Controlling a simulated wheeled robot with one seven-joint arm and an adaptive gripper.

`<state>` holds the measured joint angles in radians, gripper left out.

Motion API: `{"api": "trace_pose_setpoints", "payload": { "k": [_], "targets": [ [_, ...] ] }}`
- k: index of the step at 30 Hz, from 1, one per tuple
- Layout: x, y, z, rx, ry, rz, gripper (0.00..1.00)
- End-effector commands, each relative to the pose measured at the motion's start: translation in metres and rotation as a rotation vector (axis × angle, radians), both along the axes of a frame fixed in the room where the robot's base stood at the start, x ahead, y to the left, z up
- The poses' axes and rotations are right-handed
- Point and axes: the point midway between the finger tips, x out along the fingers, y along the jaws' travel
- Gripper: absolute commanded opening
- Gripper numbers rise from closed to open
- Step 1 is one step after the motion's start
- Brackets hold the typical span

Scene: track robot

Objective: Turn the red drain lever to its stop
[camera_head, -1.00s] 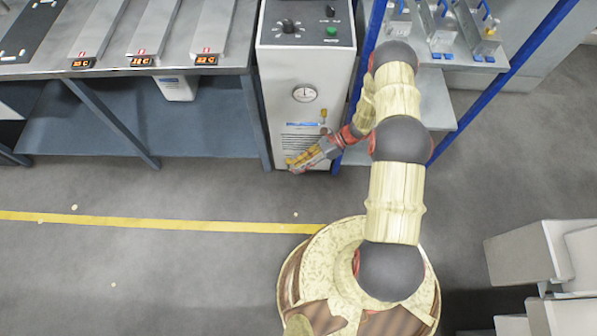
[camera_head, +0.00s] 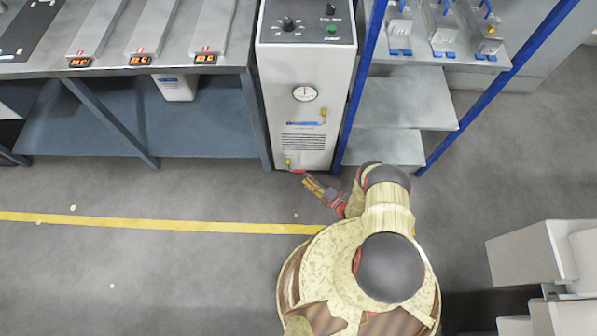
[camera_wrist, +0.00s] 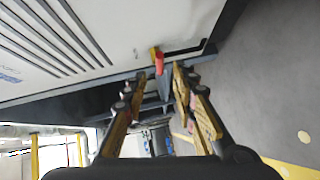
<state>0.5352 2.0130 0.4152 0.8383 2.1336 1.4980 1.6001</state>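The red drain lever (camera_head: 298,171) sits on a small brass valve (camera_head: 288,162) at the bottom front of the white cabinet (camera_head: 300,110). In the head view the lever points to the right from the valve. In the wrist view the lever (camera_wrist: 159,64) shows as a short red bar under the brass part, in the gap between my fingers. My gripper (camera_head: 309,182) is in front of the cabinet's lower edge, close to the lever. In the wrist view my gripper (camera_wrist: 156,79) is open and empty. It looks apart from the lever, but contact is hard to judge.
A brass fitting (camera_head: 323,113) and a gauge (camera_head: 304,93) sit higher on the cabinet front. A workbench (camera_head: 120,70) is at the left and a blue-framed shelf (camera_head: 405,100) at the right. White boxes (camera_head: 530,255) stand at lower right. The floor in front is clear.

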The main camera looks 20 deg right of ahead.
Motion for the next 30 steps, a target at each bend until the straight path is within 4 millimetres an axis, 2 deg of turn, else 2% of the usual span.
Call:
{"api": "trace_pose_setpoints", "payload": {
  "k": [16, 21, 28, 30],
  "targets": [
    [0.059, 0.032, -0.011, 0.005, 0.001, -0.002, 0.28],
    [0.067, 0.035, -0.011, 0.004, 0.002, -0.004, 0.28],
    [0.067, 0.035, -0.011, 0.004, 0.002, -0.004, 0.28],
    [0.067, 0.035, -0.011, 0.003, 0.001, -0.004, 0.24]
  ]
}}
